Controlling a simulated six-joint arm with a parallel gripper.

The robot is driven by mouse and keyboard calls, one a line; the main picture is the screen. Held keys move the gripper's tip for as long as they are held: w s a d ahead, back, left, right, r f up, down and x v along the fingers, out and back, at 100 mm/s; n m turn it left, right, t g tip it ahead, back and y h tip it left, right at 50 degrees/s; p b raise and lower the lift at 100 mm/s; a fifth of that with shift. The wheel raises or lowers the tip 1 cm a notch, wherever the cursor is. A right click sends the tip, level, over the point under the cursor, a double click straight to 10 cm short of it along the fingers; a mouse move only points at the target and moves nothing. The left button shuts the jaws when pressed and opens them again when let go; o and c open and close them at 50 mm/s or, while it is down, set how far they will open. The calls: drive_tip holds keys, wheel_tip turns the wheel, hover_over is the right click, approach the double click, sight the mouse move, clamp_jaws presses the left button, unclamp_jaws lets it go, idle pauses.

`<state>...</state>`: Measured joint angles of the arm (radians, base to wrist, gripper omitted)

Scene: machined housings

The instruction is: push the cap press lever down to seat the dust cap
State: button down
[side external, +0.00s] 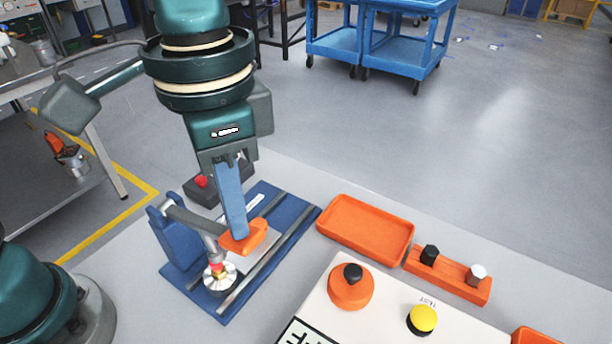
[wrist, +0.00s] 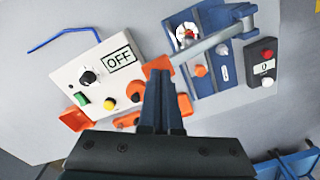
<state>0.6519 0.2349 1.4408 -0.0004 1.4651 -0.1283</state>
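The cap press has a grey lever (side external: 190,221) running from a blue post (side external: 172,243) to an orange handle (side external: 252,238). In the wrist view the lever (wrist: 215,41) ends in its orange handle (wrist: 151,66). A silver finned housing (side external: 219,282) stands upright on the press's blue base plate (side external: 281,228). A small red part (side external: 215,266), perhaps the dust cap, shows above it under the lever's plunger; whether it is seated cannot be told. My gripper (side external: 235,236) points down, blue fingers shut and empty, tips at the handle's top, apparently touching it.
A control box (side external: 387,308) with knobs and a yellow button stands to the right. An orange tray (side external: 330,235) and an orange holder (side external: 463,284) with two pegs lie behind it. A dark box with a red button (side external: 201,181) sits behind the press.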

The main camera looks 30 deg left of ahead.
sight(241, 243)
drive_tip(key=shift+f, duration=2.5)
drive_tip(key=shift+r, duration=4.75)
drive_tip(key=a+r+n+t, duration=0.2)
drive_tip(key=a+n, duration=0.2)
drive_tip(key=a, duration=0.5)
drive_tip(key=s+a+f+n+t, duration=0.2)
drive_tip(key=s+a+f+t, duration=0.1)
drive_tip(key=a+f, duration=0.3)
drive_tip(key=shift+a+f+t, duration=0.3)
drive_tip(key=shift+f, duration=1.05)
